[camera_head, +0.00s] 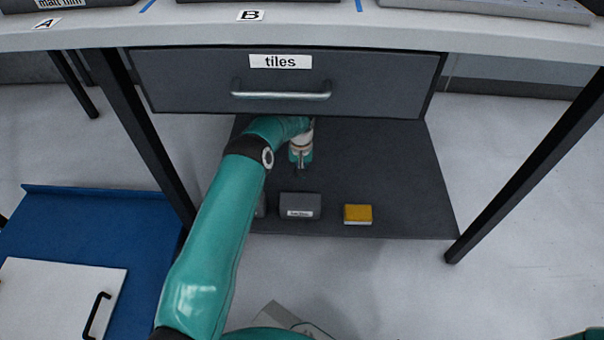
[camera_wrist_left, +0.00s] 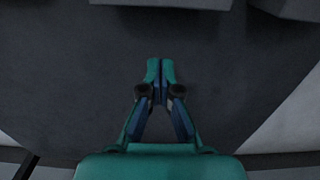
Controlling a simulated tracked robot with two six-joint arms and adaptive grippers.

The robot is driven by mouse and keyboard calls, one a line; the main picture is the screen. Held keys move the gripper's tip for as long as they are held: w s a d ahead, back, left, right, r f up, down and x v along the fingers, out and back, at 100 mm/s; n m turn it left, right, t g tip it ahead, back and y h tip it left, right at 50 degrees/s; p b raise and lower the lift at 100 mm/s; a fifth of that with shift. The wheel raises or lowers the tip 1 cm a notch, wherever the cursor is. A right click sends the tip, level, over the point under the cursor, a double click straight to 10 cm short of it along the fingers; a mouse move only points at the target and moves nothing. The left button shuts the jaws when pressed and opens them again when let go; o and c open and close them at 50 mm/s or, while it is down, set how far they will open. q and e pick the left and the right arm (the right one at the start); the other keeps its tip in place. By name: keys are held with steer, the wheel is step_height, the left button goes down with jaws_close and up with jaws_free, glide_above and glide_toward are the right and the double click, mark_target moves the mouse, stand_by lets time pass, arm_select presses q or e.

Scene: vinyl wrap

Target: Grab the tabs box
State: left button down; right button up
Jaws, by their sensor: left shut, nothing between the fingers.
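A grey box (camera_head: 300,204) with a small white label stands on the dark lower shelf (camera_head: 390,170); the label's text is too small to read for sure. Another dark box (camera_head: 261,206) is mostly hidden behind my left arm. I cannot tell which is the tabs box. My left gripper (camera_head: 300,168) is over the shelf, behind the grey box in the head view, pointing down. In the left wrist view the fingers (camera_wrist_left: 160,66) are shut and empty, and parts of two grey boxes (camera_wrist_left: 165,3) show at the top edge, apart from the fingertips. My right gripper is out of view.
A yellow box (camera_head: 357,214) sits on the shelf to the right of the grey box. Above hangs a shut drawer (camera_head: 390,85) labelled "tiles", with a bar handle. Table legs (camera_head: 530,165) flank the shelf. A blue surface (camera_head: 100,220) lies at the left.

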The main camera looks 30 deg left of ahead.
arm_select(q)
step_height(320, 180, down, 8)
steer(key=b, duration=0.3)
steer(key=shift+d, duration=0.1)
steer(key=s+p, duration=0.1)
steer(key=d+r+p, duration=0.1)
steer(key=p, duration=0.1)
steer(key=s+p, duration=0.1)
steer(key=shift+s+d+r+p, duration=0.25)
steer(key=shift+s+p, duration=0.05)
steer(key=shift+p, duration=0.05)
steer(key=shift+s+d+f+p, duration=0.1)
steer(key=shift+s+d+p, duration=0.15)
steer(key=shift+p, duration=0.3)
steer(key=shift+s+f, duration=0.15)
